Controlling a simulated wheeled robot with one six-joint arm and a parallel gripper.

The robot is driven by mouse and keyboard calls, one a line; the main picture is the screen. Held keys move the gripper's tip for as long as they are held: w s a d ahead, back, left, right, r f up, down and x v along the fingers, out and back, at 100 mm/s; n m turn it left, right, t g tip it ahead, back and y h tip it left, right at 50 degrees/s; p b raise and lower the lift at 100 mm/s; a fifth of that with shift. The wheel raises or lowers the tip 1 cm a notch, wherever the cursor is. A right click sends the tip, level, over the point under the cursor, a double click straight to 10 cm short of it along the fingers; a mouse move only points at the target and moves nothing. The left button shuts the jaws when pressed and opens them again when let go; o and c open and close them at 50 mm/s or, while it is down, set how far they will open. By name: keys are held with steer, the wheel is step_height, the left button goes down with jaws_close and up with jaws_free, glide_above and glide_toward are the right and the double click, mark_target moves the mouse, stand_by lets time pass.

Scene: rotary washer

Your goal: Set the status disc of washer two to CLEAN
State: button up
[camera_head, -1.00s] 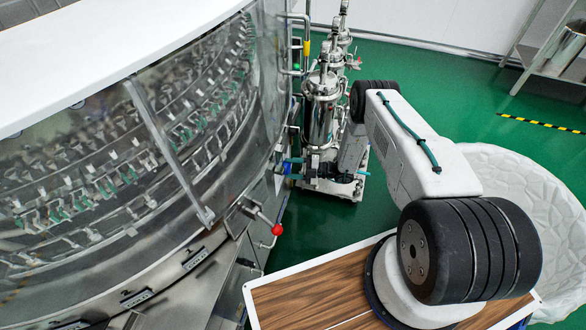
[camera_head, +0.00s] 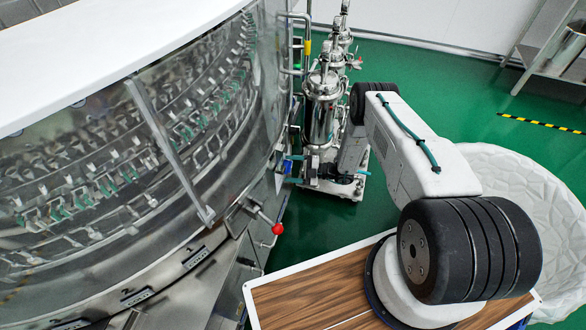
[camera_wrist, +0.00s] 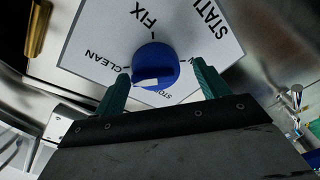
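The status disc is a round blue knob (camera_wrist: 158,62) with a white pointer mark on its lower-left side in the wrist view. It sits on a white label plate (camera_wrist: 92,28) where CLEAN reads at the left, FIX above, and a partly hidden word below right. The pointer is turned to the lower left, below the CLEAN word. My gripper (camera_wrist: 161,69) is open, with its green fingers on either side of the knob and gaps showing. In the head view the blue knob (camera_head: 288,165) is small, beside my gripper (camera_head: 297,170) at the washer's side.
The large curved washer (camera_head: 140,150) fills the left of the head view. A red-ball lever (camera_head: 277,229) sticks out below the knob. Steel filter vessels (camera_head: 322,105) stand close behind my arm. A white bin (camera_head: 520,185) is at right; green floor lies beyond.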

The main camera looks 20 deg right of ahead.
steer(key=shift+w+d, duration=0.1)
steer(key=shift+d, duration=0.05)
steer(key=v, duration=0.7)
steer(key=shift+s+d, duration=0.3)
